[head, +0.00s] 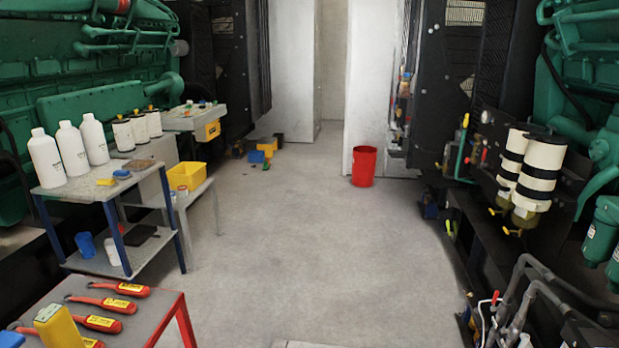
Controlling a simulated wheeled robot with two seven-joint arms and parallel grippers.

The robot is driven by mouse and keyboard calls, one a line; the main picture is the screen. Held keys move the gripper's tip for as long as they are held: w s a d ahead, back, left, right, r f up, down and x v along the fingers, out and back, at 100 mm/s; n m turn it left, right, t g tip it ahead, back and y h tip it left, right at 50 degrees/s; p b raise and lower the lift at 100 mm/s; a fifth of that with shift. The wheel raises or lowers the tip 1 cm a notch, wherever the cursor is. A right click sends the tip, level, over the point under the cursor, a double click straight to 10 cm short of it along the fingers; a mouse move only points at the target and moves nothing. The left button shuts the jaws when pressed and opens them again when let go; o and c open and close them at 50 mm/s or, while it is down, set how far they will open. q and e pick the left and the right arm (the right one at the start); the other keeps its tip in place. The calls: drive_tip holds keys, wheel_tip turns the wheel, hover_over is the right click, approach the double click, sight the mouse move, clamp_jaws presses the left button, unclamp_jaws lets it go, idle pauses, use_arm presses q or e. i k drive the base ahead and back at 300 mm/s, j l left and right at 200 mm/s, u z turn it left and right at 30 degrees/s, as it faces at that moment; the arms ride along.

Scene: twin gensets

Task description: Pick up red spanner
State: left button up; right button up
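Several red spanners with yellow labels lie in a row on a grey-topped red table at the bottom left of the head view. The farthest is a red spanner (119,288), followed nearer by a second (104,304) and a third (99,322). A further one at the bottom edge is partly cut off. Their dark heads point left. Which single spanner is meant cannot be told. Neither of my grippers is in view.
A yellow block (57,330) stands beside the spanners on the red-legged table (157,305). A cart (100,185) with white bottles stands behind it. A yellow bin (187,177) sits on a low table. A red bucket (364,167) stands on open floor. Green engines line both sides.

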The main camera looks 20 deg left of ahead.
sight(99, 324)
drive_tip(key=i+u, duration=0.25)
drive_tip(key=u, duration=0.25)
drive_tip(key=i+u, duration=0.2)
drive_tip(key=u, duration=0.3)
drive_tip(key=i+l+u, duration=0.2)
drive_tip(key=u, duration=0.25)
drive_tip(key=i+l+u, duration=0.2)
drive_tip(key=u, duration=0.3)
drive_tip(key=i+l+u, duration=0.1)
drive_tip(key=l+u, duration=0.2)
drive_tip(key=u, duration=0.2)
drive_tip(key=i+j+u, duration=0.1)
drive_tip(key=j+u, duration=0.2)
drive_tip(key=i+j+u, duration=0.25)
drive_tip(key=j, duration=0.25)
drive_tip(key=i+j+u, duration=0.1)
drive_tip(key=j+u, duration=0.2)
drive_tip(key=j+z, duration=0.2)
drive_tip(key=z, duration=0.25)
drive_tip(key=j+z, duration=0.2)
drive_tip(key=z, duration=0.25)
drive_tip(key=j+z, duration=0.2)
drive_tip(key=z, duration=0.25)
drive_tip(key=k+j+z, duration=0.1)
drive_tip(key=z, duration=0.35)
drive_tip(key=k+j, duration=0.05)
drive_tip(key=j, duration=0.05)
